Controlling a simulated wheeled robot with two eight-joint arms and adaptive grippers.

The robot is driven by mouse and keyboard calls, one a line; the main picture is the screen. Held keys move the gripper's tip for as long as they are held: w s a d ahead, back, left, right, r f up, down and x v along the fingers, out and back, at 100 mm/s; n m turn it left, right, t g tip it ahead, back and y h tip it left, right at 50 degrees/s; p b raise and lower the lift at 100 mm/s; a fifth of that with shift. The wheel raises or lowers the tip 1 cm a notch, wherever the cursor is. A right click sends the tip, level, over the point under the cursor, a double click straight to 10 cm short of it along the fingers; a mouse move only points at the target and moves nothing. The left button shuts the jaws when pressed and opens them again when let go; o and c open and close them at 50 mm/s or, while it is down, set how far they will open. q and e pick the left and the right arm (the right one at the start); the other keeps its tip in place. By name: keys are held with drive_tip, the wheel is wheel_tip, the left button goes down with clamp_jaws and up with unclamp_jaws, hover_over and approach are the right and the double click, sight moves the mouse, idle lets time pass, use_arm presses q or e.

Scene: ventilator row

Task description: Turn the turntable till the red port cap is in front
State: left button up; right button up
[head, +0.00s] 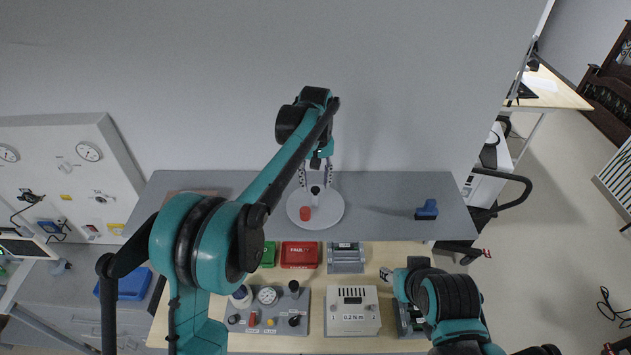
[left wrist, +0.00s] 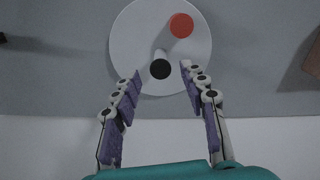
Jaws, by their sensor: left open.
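The turntable (head: 335,212) is a pale round disc on the grey shelf; it also shows in the left wrist view (left wrist: 130,45). The red port cap (head: 305,213) stands on it, left of centre and toward the near side in the head view; in the left wrist view the red cap (left wrist: 181,25) is near the top. A white post with a black top (head: 315,191) stands on the disc. My left gripper (head: 315,182) is open, its fingers on either side of the post with gaps visible. My right gripper (head: 387,275) is low at right; its jaws are unclear.
A blue block-like object (head: 427,210) sits on the shelf to the right. Below are a green box (head: 268,254), a red box (head: 299,254), a control panel (head: 268,312) and a white device (head: 353,310). The shelf between turntable and blue object is clear.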

use_arm(q)
drive_tip(key=shift+f, duration=0.65)
drive_tip(key=shift+s, duration=0.1)
clamp_jaws()
